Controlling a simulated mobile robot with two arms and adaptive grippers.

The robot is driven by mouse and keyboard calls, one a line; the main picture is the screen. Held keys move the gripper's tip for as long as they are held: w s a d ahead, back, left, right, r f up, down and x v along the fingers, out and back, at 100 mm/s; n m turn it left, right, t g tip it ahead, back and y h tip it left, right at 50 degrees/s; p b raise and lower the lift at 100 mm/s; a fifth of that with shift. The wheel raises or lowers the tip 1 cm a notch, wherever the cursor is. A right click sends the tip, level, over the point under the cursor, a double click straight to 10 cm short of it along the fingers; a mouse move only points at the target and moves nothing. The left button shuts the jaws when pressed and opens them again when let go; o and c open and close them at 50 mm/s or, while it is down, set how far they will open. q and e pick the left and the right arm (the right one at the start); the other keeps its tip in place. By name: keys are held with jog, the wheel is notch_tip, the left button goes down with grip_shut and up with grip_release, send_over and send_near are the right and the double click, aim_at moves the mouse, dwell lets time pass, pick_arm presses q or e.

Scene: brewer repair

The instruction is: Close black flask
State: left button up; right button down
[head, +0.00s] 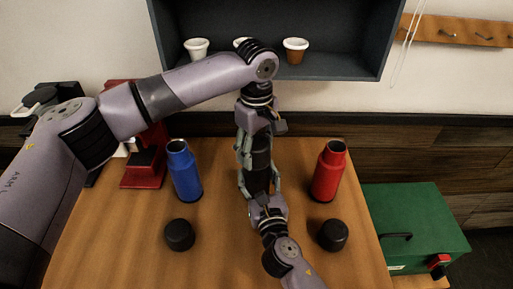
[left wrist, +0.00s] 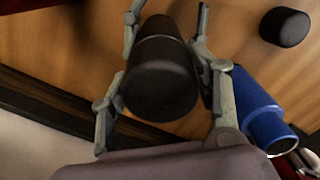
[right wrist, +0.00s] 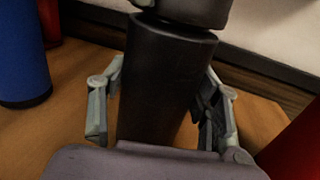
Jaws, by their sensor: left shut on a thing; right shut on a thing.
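The black flask (head: 259,160) stands upright on the wooden table, between the blue and red flasks. My left gripper (head: 258,145) comes from above and is shut on its black lid, which fills the middle of the left wrist view (left wrist: 160,85). My right gripper (head: 259,182) comes from the front and is shut on the flask's body, seen close in the right wrist view (right wrist: 160,80). There the lid (right wrist: 185,10) sits at the top of the body with a dark seam between them. I cannot tell how tightly the lid is seated.
An open blue flask (head: 185,172) stands left and an open red flask (head: 328,172) right. Loose black lids lie in front of them, left (head: 179,234) and right (head: 332,235). A green box (head: 412,220) is at the right; a shelf with cups (head: 295,48) is behind.

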pick_arm(q)
jog(key=m, duration=0.4)
jog(key=shift+m, duration=0.3)
jog(key=m, duration=0.5)
jog(key=shift+f+m, duration=0.1)
jog(key=shift+m, duration=0.2)
jog(key=m, duration=1.4)
jog(key=shift+m, duration=0.3)
jog(key=m, duration=0.3)
jog(key=shift+m, duration=0.4)
jog(key=m, duration=0.5)
jog(key=shift+m, duration=0.3)
jog(key=m, duration=0.4)
jog(key=o, duration=1.4)
jog(key=shift+c, duration=0.2)
notch_tip(320, 180, up, 12)
jog(key=shift+f, duration=0.1)
